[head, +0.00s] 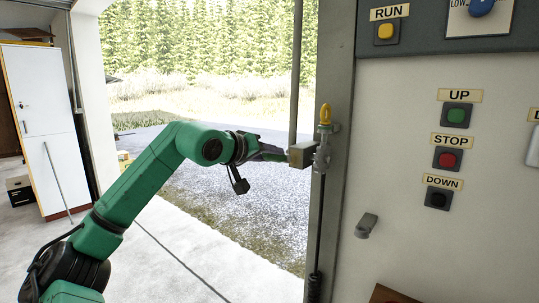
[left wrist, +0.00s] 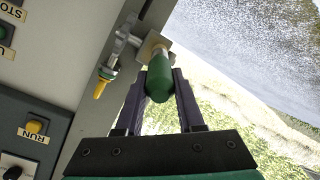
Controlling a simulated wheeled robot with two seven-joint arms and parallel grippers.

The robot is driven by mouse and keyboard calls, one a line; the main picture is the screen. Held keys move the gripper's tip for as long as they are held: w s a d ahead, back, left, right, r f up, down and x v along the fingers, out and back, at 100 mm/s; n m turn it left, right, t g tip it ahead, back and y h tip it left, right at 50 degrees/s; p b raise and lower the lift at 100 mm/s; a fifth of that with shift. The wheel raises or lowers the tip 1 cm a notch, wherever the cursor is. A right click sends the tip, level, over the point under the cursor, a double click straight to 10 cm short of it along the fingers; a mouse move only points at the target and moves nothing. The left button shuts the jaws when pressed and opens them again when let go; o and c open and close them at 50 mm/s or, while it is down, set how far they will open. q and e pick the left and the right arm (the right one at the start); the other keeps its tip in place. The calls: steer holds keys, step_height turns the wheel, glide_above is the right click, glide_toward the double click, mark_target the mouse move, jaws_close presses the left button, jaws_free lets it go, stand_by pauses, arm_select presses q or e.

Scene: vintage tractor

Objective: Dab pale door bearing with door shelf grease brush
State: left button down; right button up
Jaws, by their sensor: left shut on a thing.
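My left gripper (head: 275,153) reaches in from the left at the door post. In the left wrist view its two dark fingers (left wrist: 160,92) are shut on the green handle of the grease brush (left wrist: 159,80). The brush's tan, block-like head (head: 299,155) points at the post, and it also shows beyond the handle in the wrist view. A pale grey bearing (head: 322,157) sits on the post, right at the brush head; it also shows in the left wrist view (left wrist: 125,44). The head seems to meet the bearing, but I cannot tell whether they touch. My right gripper is out of view.
A wall panel with UP (head: 457,116), STOP and DOWN buttons is to the right. A grey knob (head: 366,225) juts out lower down. The doorway opens onto gravel.

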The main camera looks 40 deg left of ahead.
arm_select(q)
steer(key=shift+f, duration=0.1)
steer(key=shift+f+b, duration=0.95)
steer(key=shift+f, duration=0.05)
steer(key=shift+r, duration=0.1)
steer(key=shift+r+p, duration=0.95)
steer(key=shift+p, duration=0.15)
steer(key=shift+f, duration=0.1)
steer(key=shift+f+b, duration=0.85)
steer(key=shift+f, duration=0.05)
